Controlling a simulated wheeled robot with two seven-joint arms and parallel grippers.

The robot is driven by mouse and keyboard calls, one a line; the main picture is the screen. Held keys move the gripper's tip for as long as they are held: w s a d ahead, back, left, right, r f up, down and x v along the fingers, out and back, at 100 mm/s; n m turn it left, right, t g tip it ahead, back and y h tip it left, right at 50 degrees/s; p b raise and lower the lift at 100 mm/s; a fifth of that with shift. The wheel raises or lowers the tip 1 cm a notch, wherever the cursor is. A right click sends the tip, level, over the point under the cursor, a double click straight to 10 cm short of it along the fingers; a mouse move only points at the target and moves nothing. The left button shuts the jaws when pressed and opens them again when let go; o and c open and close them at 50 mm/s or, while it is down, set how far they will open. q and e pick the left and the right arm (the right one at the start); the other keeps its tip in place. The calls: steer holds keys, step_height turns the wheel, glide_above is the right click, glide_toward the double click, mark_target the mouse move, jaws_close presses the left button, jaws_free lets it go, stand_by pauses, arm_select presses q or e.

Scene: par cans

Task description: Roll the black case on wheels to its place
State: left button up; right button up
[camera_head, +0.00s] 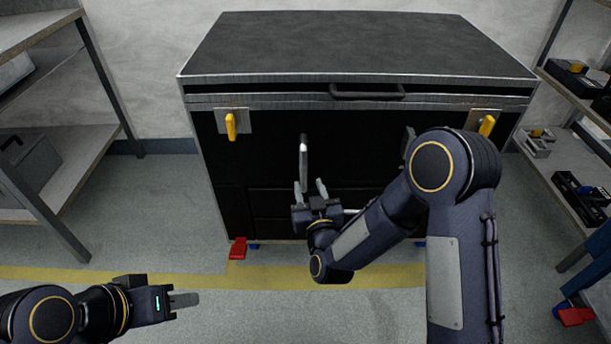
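The black case (270,150) stands against the wall, with a dark lid, silver edges and yellow latches. A vertical silver handle (304,158) sits on its front; a second upright fitting (408,142) is partly hidden by my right arm. A red pedal (238,248) and bits of blue show at its foot; the wheels are mostly hidden. My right gripper (311,188) is open, its fingers apart, just below the silver handle's lower end. I cannot tell if it touches the handle. My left gripper (184,299) is low at left, away from the case; its fingers overlap in view.
A yellow floor line (190,276) runs in front of the case. Grey shelving (85,150) stands at left, and a shelf (575,175) with dark items at right. A blue item with a red pedal (577,316) is at lower right. Floor in front is clear.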

mark_target(304, 172)
steer(key=w, duration=0.3)
steer(key=w+a+b, duration=0.1)
steer(key=w, duration=0.3)
steer(key=shift+w+a, duration=0.2)
jaws_close()
